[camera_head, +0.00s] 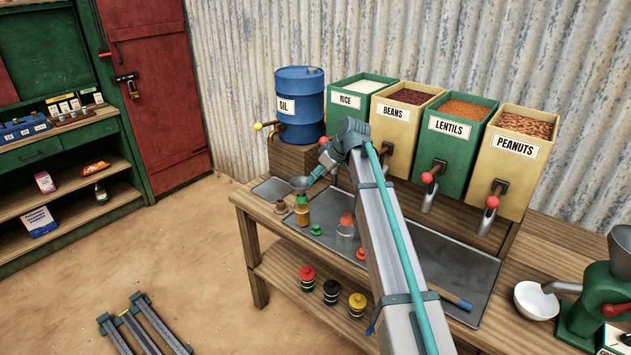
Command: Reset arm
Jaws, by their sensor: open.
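My arm reaches up across the middle of the view and bends over at its top, above the stall bench (245,200). My gripper (314,176) is at its far end, small and pointing down to the left, open. A grey funnel-like cup (300,183) is close by it, above a bottle with a green neck and yellow content (302,215). I cannot tell whether gripper and cup touch. A clear jar with red in it (345,228) stands to the right, partly beside my arm.
The blue oil drum (300,105) and bins of rice (352,92), beans (400,115), lentils (450,140) and peanuts (515,160) line the back. A white bowl (535,300) and green grinder (590,300) are at right. Lidded jars (331,291) stand on the lower shelf.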

